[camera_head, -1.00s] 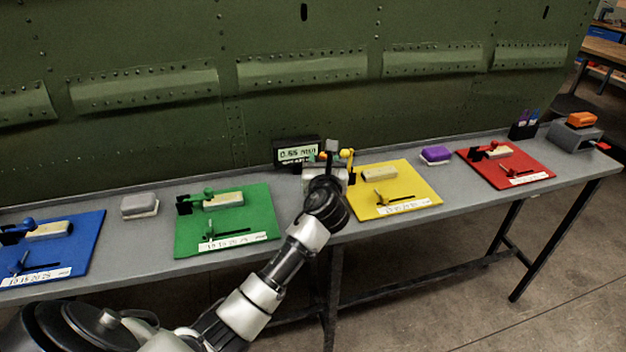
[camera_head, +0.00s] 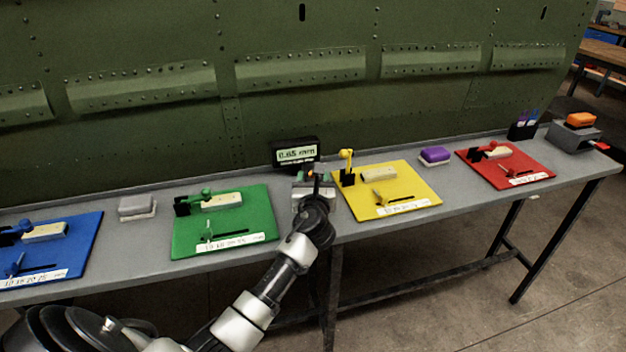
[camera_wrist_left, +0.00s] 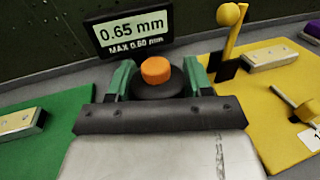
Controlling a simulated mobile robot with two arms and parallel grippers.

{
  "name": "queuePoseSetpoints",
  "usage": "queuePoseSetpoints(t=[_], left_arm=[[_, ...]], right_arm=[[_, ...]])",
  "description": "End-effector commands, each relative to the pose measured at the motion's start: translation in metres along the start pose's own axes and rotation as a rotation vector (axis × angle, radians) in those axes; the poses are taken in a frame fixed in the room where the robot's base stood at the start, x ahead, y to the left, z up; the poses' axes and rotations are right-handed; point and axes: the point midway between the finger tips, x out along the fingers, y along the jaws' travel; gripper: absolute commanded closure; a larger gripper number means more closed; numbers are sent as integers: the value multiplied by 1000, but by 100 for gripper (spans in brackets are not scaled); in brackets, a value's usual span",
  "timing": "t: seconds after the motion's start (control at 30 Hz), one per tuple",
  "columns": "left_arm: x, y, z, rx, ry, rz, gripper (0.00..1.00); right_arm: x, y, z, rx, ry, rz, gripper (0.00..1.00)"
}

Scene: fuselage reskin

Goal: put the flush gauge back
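The flush gauge (camera_wrist_left: 157,82) is a dark round puck with an orange knob on top, between the green fingers of my left gripper (camera_wrist_left: 157,84) in the left wrist view. The fingers appear shut on its sides. In the head view my left gripper (camera_head: 313,183) is over the grey bench between the green and yellow boards, in front of the display (camera_head: 297,154). The display (camera_wrist_left: 130,30) reads 0.65 mm, MAX 0.60 mm. The underside of the gauge is hidden, so I cannot tell whether it touches the bench. My right gripper is not in view.
Blue (camera_head: 75,240), green (camera_head: 262,205), yellow (camera_head: 420,180) and red (camera_head: 535,170) boards carry clamps and blocks. A grey block (camera_head: 137,205) and a purple block (camera_head: 435,154) lie between boards. A grey stand with an orange block (camera_head: 580,119) is at the far right. The green fuselage rises behind.

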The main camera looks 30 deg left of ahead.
Motion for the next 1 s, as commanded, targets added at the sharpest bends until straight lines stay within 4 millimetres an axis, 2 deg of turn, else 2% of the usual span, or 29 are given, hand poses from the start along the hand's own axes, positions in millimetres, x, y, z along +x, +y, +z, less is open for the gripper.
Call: queuePoseSetpoints(t=[0.03,0.1,0.47,0.57,0.8,1.0], left_arm=[[0,0,0,0,0,0,42],[0,0,0,0,0,0,32],[-3,0,3,-2,1,-1,32],[-16,0,2,-1,1,-1,32],[-68,0,2,-1,2,-3,32],[-103,0,2,-2,2,-1,32]], right_arm=[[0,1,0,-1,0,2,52],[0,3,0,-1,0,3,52],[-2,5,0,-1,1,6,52],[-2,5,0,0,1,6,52],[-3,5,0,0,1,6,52],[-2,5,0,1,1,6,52]])
